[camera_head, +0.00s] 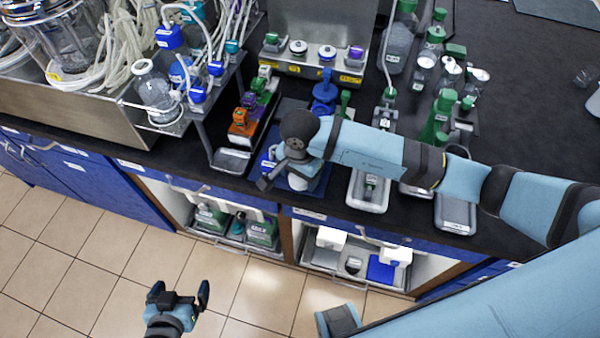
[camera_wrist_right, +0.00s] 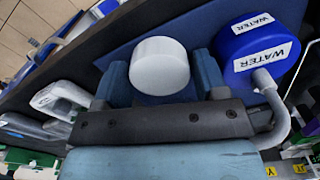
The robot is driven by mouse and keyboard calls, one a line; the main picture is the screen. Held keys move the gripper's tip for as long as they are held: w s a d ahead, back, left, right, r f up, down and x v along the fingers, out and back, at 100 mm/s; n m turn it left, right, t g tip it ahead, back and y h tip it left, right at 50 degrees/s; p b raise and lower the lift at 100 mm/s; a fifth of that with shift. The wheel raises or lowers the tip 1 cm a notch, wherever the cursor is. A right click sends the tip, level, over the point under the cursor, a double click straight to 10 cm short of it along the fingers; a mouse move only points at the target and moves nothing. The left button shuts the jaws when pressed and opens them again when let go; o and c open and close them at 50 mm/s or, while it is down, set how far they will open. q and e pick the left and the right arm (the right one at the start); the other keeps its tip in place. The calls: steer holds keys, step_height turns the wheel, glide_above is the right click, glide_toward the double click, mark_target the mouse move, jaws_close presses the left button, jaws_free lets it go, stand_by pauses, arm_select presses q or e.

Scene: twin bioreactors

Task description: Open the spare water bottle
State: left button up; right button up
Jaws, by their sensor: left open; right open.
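A bottle with a plain white round cap (camera_wrist_right: 160,62) stands on a blue mat (camera_wrist_right: 135,40) in the right wrist view; no label on it is readable. My right gripper (camera_wrist_right: 161,78) is open, with one finger on either side of the white cap. In the head view my right gripper (camera_head: 284,178) is over the front of the counter and mostly hides this bottle. My left gripper (camera_head: 180,292) is open and empty above the floor.
Green-capped bottles (camera_head: 437,118) and grey trays (camera_head: 368,190) stand to the right. A metal rack with tubing and a flask (camera_head: 155,90) is at the left. Open shelves (camera_head: 350,262) lie below the counter's front edge. The floor around my left gripper is clear.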

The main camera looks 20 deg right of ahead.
step_height(320, 180, up, 12)
steer(key=p, duration=0.5)
